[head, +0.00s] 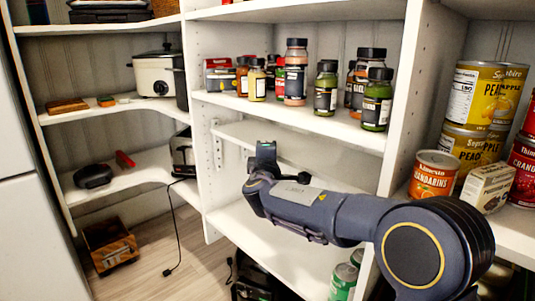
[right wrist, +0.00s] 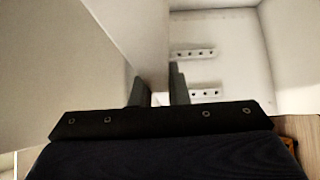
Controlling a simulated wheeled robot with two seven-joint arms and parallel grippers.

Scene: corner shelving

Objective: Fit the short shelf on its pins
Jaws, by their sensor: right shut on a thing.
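The short shelf (head: 240,134) is a plain white board in the middle bay, below the jar shelf; my arm hides part of it. My right gripper (head: 265,154) reaches in from the right and is shut on the shelf's front edge. In the right wrist view, the two dark fingers (right wrist: 160,88) stand on either side of the pale board (right wrist: 152,62). A light strip with holes (head: 217,146) is on the bay's left wall. Two such strips (right wrist: 192,54) show in the right wrist view. I cannot tell whether the board touches any pins. My left gripper is out of view.
Several jars (head: 295,75) stand on the shelf just above my arm. Cans (head: 434,174) and a small box (head: 487,187) stand close on the right. A white upright (head: 404,100) divides the bays. Green cans (head: 343,281) are below my arm.

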